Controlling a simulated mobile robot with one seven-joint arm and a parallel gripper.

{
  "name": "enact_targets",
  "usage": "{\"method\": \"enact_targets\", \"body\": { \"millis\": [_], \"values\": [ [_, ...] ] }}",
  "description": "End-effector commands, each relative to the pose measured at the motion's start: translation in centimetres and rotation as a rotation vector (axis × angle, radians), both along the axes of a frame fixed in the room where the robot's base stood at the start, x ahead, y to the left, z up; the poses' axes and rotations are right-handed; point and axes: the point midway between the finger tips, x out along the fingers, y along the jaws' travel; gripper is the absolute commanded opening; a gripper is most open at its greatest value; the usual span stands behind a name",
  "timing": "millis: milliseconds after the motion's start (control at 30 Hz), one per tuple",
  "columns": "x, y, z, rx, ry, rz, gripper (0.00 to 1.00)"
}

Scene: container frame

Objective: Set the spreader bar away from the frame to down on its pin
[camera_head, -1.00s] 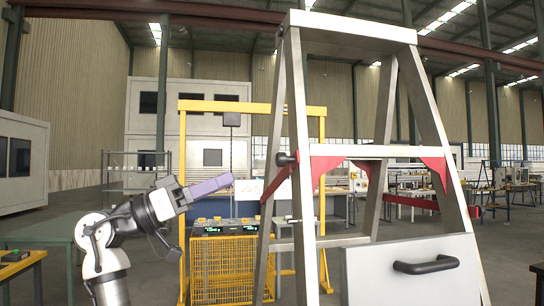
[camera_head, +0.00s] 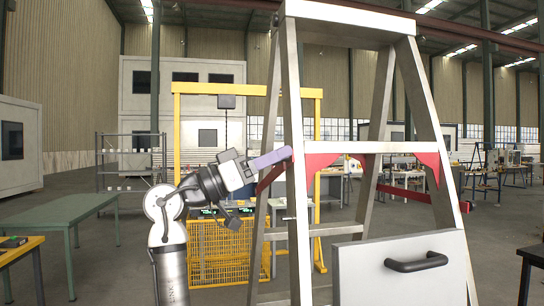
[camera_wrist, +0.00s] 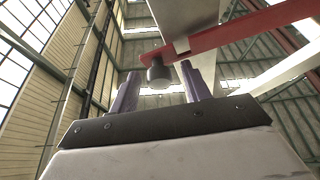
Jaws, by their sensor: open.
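The frame (camera_head: 292,100) is a tall A-shaped metal stand with red brackets. In the head view the red spreader bar (camera_head: 269,179) slopes down and left from the near-left leg, at the height of the cross rail. In the wrist view the red bar (camera_wrist: 240,36) runs from upper right to a dark round knob (camera_wrist: 158,73) at its left end. My gripper (camera_head: 289,153) is at that leg and hides the knob in the head view. In the wrist view its purple fingers (camera_wrist: 160,72) are open, one on each side of the knob. I cannot tell whether they touch it.
A grey panel with a black handle (camera_head: 416,263) stands low at the frame's front. A yellow gantry (camera_head: 177,130) and yellow mesh crate (camera_head: 220,252) stand behind my arm. A green table (camera_head: 70,209) is at left. Open floor lies between them.

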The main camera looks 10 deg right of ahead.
Motion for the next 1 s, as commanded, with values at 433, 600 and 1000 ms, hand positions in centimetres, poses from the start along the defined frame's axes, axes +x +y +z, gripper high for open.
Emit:
{"method": "enact_targets", "body": {
  "millis": [433,600,1000],
  "values": [
    [0.0,0.1,0.0,0.000,0.000,0.000,0.00],
    [0.0,0.1,-0.2,-0.001,-0.003,0.000,0.00],
    [-1.5,0.0,-7.2,-0.002,-0.174,-0.001,0.00]
  ]
}}
